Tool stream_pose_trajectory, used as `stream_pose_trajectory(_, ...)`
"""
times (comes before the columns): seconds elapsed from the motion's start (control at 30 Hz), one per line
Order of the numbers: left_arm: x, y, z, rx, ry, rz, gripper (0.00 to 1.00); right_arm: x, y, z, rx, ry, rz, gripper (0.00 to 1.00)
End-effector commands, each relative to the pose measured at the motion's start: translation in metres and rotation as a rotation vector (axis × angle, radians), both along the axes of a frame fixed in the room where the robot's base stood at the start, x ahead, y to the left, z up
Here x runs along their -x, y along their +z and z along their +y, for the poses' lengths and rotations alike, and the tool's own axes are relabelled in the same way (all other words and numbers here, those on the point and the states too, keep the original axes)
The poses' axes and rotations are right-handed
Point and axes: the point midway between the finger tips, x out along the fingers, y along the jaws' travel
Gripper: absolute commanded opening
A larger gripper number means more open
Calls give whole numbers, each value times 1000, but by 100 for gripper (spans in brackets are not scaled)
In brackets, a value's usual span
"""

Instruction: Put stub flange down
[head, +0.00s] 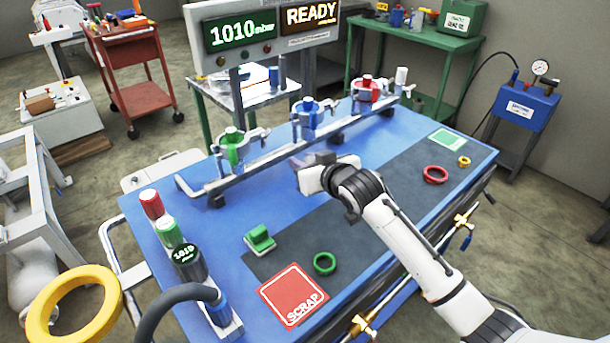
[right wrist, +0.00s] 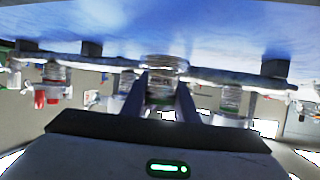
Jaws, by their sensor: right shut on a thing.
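My right gripper (head: 306,168) reaches in from the lower right and hovers over the middle of the blue bench, in front of the pipe manifold. It is shut on a small grey metal piece (right wrist: 166,68), which looks like the stub flange and shows between the fingers in the right wrist view. In the head view the gripper mostly hides this piece. The manifold (head: 265,167) carries a green clamp (head: 231,152), a blue clamp (head: 309,118) and a red clamp (head: 366,90) on its ports. My left gripper is out of view.
On the bench lie a green block (head: 260,239), a green ring (head: 324,263), a red ring (head: 435,175), a small yellow ring (head: 463,161), a red SCRAP pad (head: 293,297) and a green pad (head: 447,139). The dark grey strip (head: 385,190) has free room. A display reads READY (head: 311,14).

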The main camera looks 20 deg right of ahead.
Motion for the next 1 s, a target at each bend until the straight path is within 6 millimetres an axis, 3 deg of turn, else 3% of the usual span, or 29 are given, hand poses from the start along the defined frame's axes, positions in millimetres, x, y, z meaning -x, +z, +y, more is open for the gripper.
stream_pose_trajectory(0.3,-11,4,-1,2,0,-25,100,0,-37,0,-1,1,-2,0)
stream_pose_trajectory(0.7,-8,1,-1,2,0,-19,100,0,-43,0,-1,0,-3,0)
stream_pose_trajectory(0.73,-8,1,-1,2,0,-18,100,0,-43,0,0,0,-1,32)
stream_pose_trajectory(0.8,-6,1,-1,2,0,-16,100,0,-43,0,0,0,-1,44)
stream_pose_trajectory(1.0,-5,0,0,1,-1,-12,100,0,-42,0,0,0,-1,46)
